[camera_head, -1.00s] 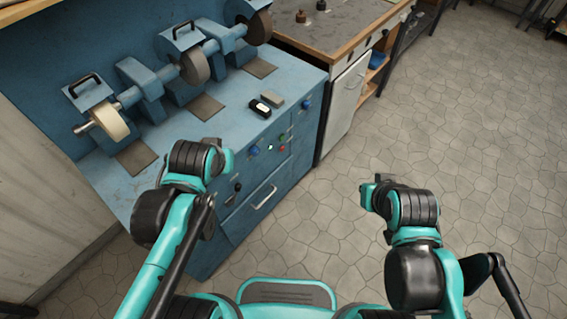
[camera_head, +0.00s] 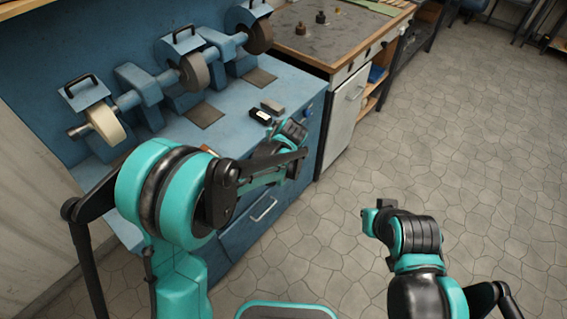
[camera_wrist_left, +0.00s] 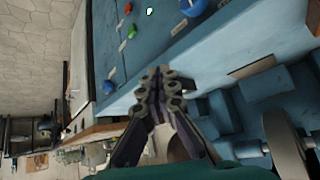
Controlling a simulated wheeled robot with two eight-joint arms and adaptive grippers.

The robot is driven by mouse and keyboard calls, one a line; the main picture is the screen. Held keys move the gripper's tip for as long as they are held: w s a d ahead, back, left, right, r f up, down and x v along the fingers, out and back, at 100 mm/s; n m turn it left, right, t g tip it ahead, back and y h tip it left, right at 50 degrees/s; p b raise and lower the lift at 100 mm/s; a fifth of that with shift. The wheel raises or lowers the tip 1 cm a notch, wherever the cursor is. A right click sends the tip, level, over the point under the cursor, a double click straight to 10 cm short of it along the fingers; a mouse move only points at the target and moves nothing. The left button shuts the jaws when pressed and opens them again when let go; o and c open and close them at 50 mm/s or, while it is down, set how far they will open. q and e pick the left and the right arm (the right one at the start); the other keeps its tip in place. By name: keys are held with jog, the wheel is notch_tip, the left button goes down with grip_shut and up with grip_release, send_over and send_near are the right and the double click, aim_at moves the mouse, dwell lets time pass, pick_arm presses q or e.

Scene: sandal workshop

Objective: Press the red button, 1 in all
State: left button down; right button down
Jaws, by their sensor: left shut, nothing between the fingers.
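The red button (camera_wrist_left: 128,8) shows at the top edge of the left wrist view, on the blue cabinet's front panel. A green button (camera_wrist_left: 131,31) is beside it. In the head view my left arm hides the red button. My left gripper (camera_wrist_left: 160,82) is shut and empty, in front of the panel and apart from the red button. In the head view the left gripper (camera_head: 292,130) is by the cabinet's front top edge. My right gripper (camera_head: 369,216) is over the floor, away from the cabinet; its fingers are not clear.
Blue knobs (camera_wrist_left: 108,87) sit on the same panel. Grinding wheels (camera_head: 105,122) stand on the blue cabinet top (camera_head: 222,128). The tiled floor (camera_head: 450,130) at right is clear.

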pick_arm(q)
jog(key=w+d+f+b, duration=0.1)
jog(key=d+f, duration=0.3)
jog(key=f, duration=0.5)
jog(key=w+d+f+n+t+y+b, duration=0.1)
jog(key=w+d+f, duration=0.2)
jog(key=f, duration=0.6)
jog(key=w+d+f+n+t+b, duration=0.1)
jog(key=d+f, duration=0.4)
jog(key=f, duration=0.5)
jog(key=shift+w+b, duration=0.45)
jog(key=shift+b, duration=0.1)
jog(key=shift+w+a+f, duration=0.1)
jog(key=w+a, duration=0.5)
jog(key=a, duration=0.2)
jog(key=shift+w, duration=0.1)
jog(key=shift+w+a, duration=0.15)
jog(key=shift+a, duration=0.15)
